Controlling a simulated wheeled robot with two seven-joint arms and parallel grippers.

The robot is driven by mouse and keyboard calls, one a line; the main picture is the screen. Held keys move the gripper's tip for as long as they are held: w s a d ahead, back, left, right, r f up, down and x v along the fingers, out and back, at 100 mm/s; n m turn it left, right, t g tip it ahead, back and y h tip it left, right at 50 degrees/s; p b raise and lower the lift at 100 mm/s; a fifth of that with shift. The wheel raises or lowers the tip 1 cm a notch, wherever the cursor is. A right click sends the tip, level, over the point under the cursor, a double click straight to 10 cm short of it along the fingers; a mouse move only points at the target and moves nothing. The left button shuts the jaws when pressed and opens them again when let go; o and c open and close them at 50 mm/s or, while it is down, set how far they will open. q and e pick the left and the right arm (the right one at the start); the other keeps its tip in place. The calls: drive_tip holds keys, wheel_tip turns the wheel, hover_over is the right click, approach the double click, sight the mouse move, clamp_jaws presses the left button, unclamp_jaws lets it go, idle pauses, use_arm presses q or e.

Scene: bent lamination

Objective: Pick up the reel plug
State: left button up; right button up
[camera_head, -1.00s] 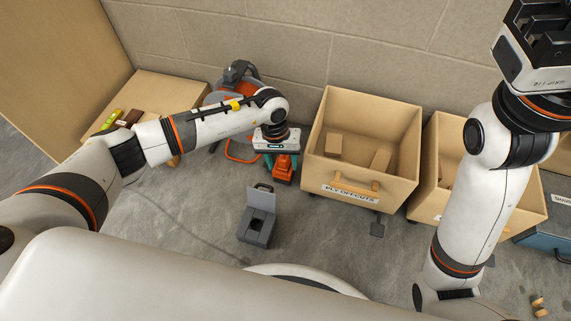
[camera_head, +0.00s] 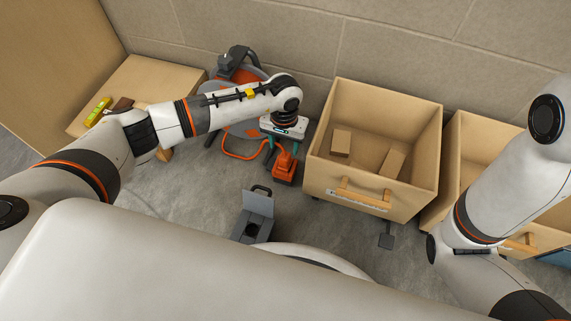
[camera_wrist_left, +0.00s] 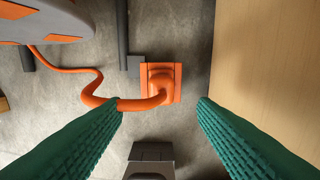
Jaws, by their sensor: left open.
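The reel plug is an orange block (camera_head: 285,168) on the floor, left of the nearest wooden bin. An orange cable joins it to the cable reel (camera_head: 226,98) by the wall. In the left wrist view the plug (camera_wrist_left: 160,82) lies just beyond the fingertips, centred between them, with its cable curling to the left. My left gripper (camera_head: 282,150) points down above the plug, open and empty; its green fingers (camera_wrist_left: 158,103) stand wide apart. I cannot tell the exact height left above the plug. My right gripper is out of the picture; only its arm shows.
A wooden bin (camera_head: 325,175) with wood blocks stands close to the plug's right; another bin (camera_head: 461,136) is beyond it. A grey open-lidded box (camera_head: 259,204) stands nearer me on the floor. A low wooden box (camera_head: 150,78) is at the left.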

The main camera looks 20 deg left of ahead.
sight(285, 156)
use_arm(q)
drive_tip(key=shift+f, duration=0.8)
drive_tip(key=shift+f+b, duration=0.15)
drive_tip(key=shift+b, duration=0.25)
wheel_tip(285, 156, down, 5)
drive_tip(key=b, duration=0.4)
drive_tip(key=shift+w+d, duration=0.1)
drive_tip(key=shift+c, duration=0.4)
drive_tip(key=c, duration=0.9)
